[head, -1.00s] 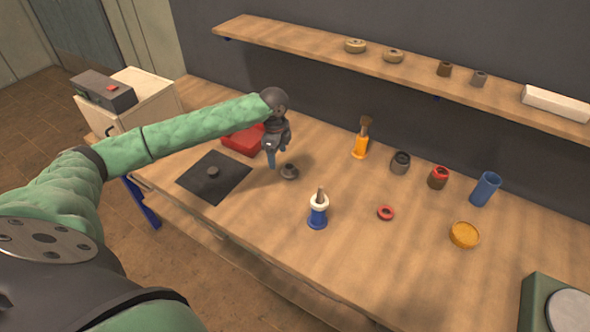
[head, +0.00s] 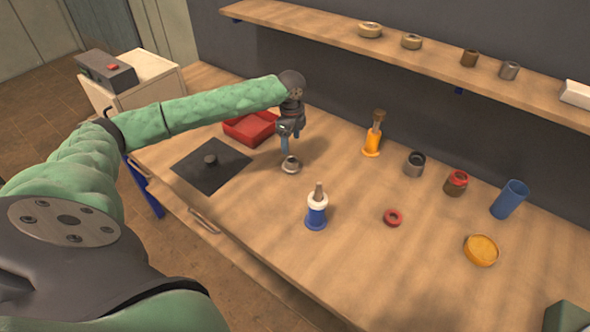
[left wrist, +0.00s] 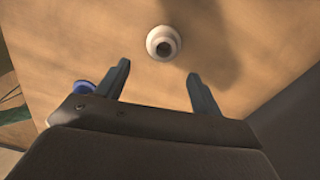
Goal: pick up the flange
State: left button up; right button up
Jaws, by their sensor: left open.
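My left gripper (head: 288,148) points down over the bench right by the flange. In the left wrist view its two fingers (left wrist: 157,70) are apart with bare wood between them, and the flange lies ahead of the gap, not between them. My right gripper is out of view.
A dark square mat (head: 212,178) with a small knob lies left of the flange, a red tray (head: 250,129) behind. A blue-and-white holder (head: 316,212) stands in front to the right. Farther right are a red ring (head: 393,217), an orange holder (head: 371,145) and a blue cup (head: 509,199).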

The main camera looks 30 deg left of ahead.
aim_at(291, 157)
pick_arm(q)
jog(key=f+p, duration=0.1)
jog(key=f, duration=0.4)
jog(key=f+p, duration=0.1)
jog(key=f, duration=0.1)
jog(key=shift+w+a+f+p, duration=0.2)
jog(key=shift+w+f+p, duration=0.15)
jog(key=shift+f, duration=0.65)
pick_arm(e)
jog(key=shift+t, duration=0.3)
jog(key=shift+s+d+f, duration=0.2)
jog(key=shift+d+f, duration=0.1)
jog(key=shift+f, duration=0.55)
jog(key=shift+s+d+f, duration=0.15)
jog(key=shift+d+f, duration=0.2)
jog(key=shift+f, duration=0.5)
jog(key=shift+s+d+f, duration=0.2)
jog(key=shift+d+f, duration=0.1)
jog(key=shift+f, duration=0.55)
pick_arm(q)
jog(key=c, duration=1.2)
jog(key=shift+r, duration=0.1)
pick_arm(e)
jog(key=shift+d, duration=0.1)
